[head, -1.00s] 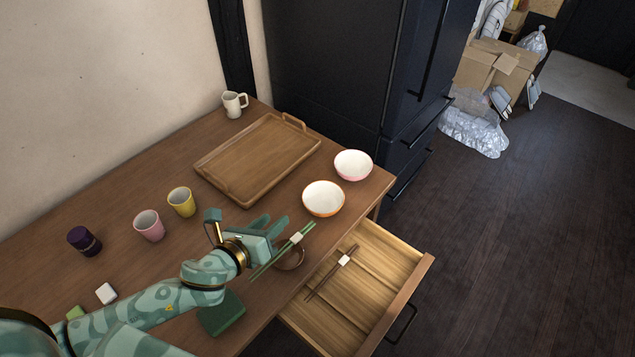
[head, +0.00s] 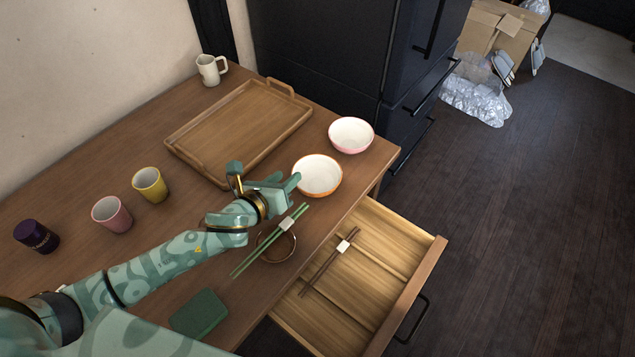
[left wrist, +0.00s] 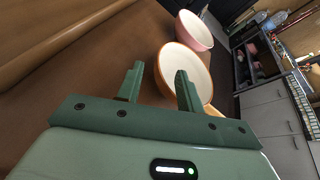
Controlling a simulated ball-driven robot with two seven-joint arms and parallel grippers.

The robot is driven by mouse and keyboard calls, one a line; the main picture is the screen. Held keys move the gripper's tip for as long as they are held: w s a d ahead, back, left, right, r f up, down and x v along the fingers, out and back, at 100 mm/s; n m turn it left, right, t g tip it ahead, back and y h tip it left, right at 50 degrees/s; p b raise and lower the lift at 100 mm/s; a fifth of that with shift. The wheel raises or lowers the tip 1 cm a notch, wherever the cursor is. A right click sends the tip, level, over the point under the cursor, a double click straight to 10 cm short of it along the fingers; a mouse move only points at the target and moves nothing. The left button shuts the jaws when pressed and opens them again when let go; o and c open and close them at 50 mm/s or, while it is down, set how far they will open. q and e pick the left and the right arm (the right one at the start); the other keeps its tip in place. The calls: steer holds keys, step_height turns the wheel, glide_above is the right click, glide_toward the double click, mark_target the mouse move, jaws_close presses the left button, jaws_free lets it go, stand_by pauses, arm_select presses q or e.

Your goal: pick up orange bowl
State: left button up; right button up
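The orange bowl (head: 317,176), white inside with an orange outside, stands upright on the wooden table near its right edge. My left gripper (head: 286,183) is just left of the bowl, its fingertips close to the rim. In the left wrist view the orange bowl (left wrist: 184,72) lies ahead, and the two green fingers of the gripper (left wrist: 158,82) are apart with the near rim between or just beyond them. Whether they touch the bowl I cannot tell. My right gripper is not in view.
A pink bowl (head: 351,135) stands just behind the orange one. A wooden tray (head: 240,130) lies to the left. Green chopsticks (head: 270,240) and a brown bowl (head: 277,248) are below the gripper. An open drawer (head: 360,275) juts out at the front. Cups stand at left.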

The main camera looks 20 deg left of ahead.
mark_target(302, 164)
arm_select(q)
steer(key=shift+w+d+f, duration=0.2)
steer(key=shift+w, duration=0.35)
steer(key=b+x, duration=0.2)
steer(key=x, duration=0.2)
steer(key=shift+w, duration=0.1)
steer(key=shift+w+d+b, duration=0.1)
steer(key=shift+w+b, duration=0.2)
steer(key=shift+r, duration=0.15)
jaws_close()
